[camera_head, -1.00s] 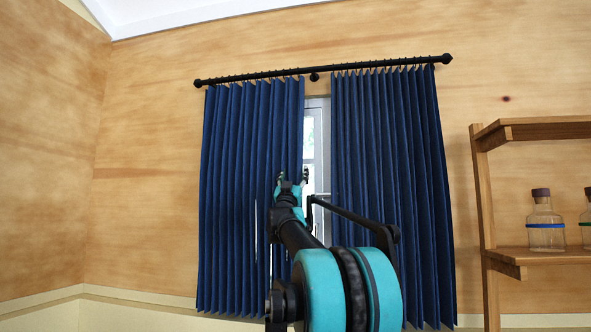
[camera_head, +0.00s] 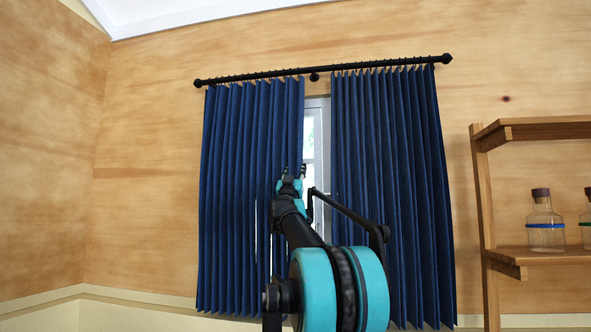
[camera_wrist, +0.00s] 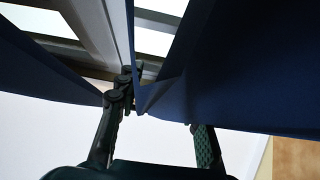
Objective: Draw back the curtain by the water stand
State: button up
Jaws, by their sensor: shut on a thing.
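The window has two dark blue pleated curtain panels, a left panel (camera_head: 235,180) and a right panel (camera_head: 390,160), hung from a black rod (camera_head: 400,62). A narrow gap between them shows the window (camera_head: 318,135). My gripper (camera_head: 293,171) is at the inner edge of the left panel, about mid-height. In the wrist view, a fold of blue curtain (camera_wrist: 215,60) comes down between my fingers, and my gripper (camera_wrist: 160,112) is shut on it. The fingers stay apart with cloth between them. The exact pinch point is partly hidden.
A wooden stand (camera_head: 482,200) is at the right, beside the right panel, with clear bottles (camera_head: 545,225) on its lower visible shelf. The plywood wall (camera_head: 150,150) left of the curtains is bare. My arm covers the lower middle of the head view.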

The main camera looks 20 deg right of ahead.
grip_shut()
jog(key=shift+a, duration=0.1)
jog(key=w+a, duration=0.5)
jog(key=a, duration=0.2)
jog(key=w+a, duration=0.5)
jog(key=a, duration=0.2)
jog(key=w+a, duration=0.5)
jog(key=a, duration=0.3)
jog(key=o, duration=1.2)
grip_release()
jog(key=shift+c, duration=0.2)
